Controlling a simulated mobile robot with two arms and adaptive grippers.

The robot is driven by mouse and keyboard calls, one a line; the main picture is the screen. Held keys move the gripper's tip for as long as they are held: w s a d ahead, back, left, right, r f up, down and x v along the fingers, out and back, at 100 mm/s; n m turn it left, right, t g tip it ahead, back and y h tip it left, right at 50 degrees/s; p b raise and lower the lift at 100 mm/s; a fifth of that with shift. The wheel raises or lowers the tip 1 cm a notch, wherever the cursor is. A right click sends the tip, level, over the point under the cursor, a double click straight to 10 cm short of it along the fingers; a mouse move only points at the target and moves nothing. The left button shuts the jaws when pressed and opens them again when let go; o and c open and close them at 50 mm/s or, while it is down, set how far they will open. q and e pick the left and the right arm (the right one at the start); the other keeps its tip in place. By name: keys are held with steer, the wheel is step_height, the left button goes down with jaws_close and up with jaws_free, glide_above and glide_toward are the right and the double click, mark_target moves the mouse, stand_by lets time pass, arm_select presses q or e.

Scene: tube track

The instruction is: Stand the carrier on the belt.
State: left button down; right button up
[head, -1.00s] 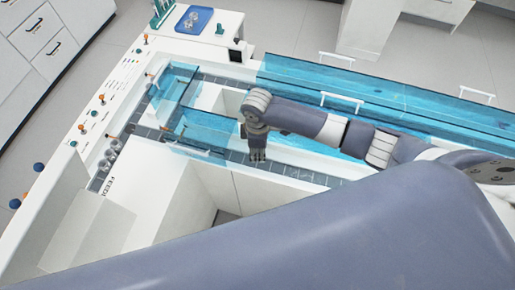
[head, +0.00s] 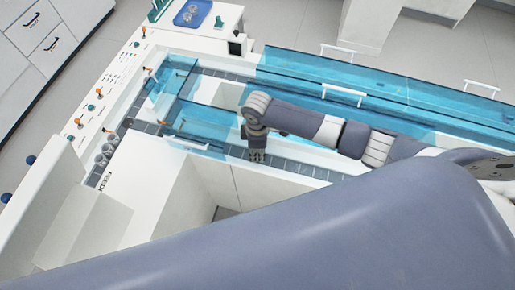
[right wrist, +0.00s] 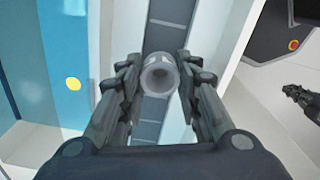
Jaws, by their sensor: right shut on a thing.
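The carrier (right wrist: 160,76) is a clear, greyish round tube, seen from its open end in the right wrist view. It sits between the two fingers of my right gripper (right wrist: 158,82), which is shut on it. In the head view my right gripper (head: 257,157) points down over the dark segmented belt (head: 300,168). The belt (right wrist: 148,130) also runs beneath the carrier in the right wrist view. I cannot tell whether the carrier's foot touches the belt. A dark gripper-like part, seemingly my left gripper (right wrist: 300,96), shows at the right edge of the right wrist view.
Blue transparent covers (head: 400,95) with white handles line the far side of the track. Another blue cover (head: 205,120) stands left of the gripper. Several clear cylinders (head: 103,155) stand near the FEED label. A blue tray (head: 193,12) lies at the back.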

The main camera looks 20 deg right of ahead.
steer(key=shift+f, duration=0.65)
stand_by(0.8)
steer(key=o, duration=0.9)
step_height(320, 180, up, 12)
stand_by(0.4)
stand_by(0.8)
